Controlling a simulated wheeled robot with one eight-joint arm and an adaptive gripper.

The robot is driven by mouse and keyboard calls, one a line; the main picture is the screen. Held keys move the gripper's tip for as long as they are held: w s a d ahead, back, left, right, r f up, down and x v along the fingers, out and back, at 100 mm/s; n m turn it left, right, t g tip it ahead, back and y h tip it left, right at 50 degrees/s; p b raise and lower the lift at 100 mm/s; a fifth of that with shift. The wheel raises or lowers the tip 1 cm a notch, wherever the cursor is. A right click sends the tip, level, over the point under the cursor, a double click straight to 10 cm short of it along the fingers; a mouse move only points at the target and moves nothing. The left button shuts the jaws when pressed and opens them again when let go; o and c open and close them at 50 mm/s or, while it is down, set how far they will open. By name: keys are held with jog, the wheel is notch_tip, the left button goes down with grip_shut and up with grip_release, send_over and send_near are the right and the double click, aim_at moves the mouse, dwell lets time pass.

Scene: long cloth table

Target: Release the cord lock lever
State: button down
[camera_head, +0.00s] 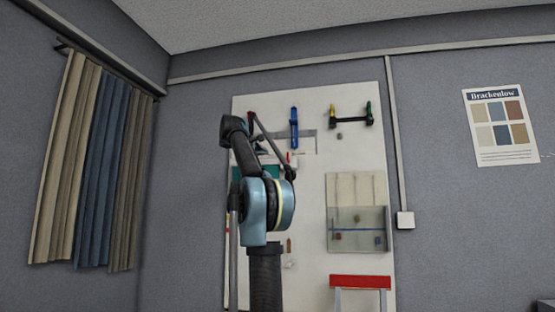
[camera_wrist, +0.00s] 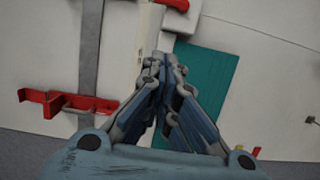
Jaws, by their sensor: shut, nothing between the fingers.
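My gripper (camera_wrist: 165,64) is shut and empty in the wrist view, its fingertips together in front of the white board (camera_wrist: 270,20). A pale upright bar (camera_wrist: 149,28) lies just beyond the fingertips, with a red piece (camera_wrist: 177,4) at the top edge. Contact with the bar cannot be told. A red bracket-like piece (camera_wrist: 65,103) sits at left across a grey strip (camera_wrist: 88,55). I cannot tell for sure which red part is the cord lock lever. In the head view, my arm covers part of the board (camera_head: 355,100) and my fingertips cannot be made out.
A teal panel (camera_wrist: 207,85) lies right of the fingertips. The board also carries a blue tool (camera_head: 294,128), a dark rack (camera_head: 350,121) and a clear bin (camera_head: 357,230). A red-topped stand (camera_head: 360,282) is at lower right. Curtains (camera_head: 95,165) hang at left.

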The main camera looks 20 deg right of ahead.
aim_at(288, 157)
jog(key=shift+w+a+r, duration=0.1)
jog(key=shift+w+r, duration=0.2)
jog(key=shift+r, duration=0.2)
jog(key=w+d, duration=0.4)
jog(key=d, duration=0.7)
jog(key=shift+w, duration=0.2)
jog(key=shift+s+a, duration=0.1)
dwell(0.4)
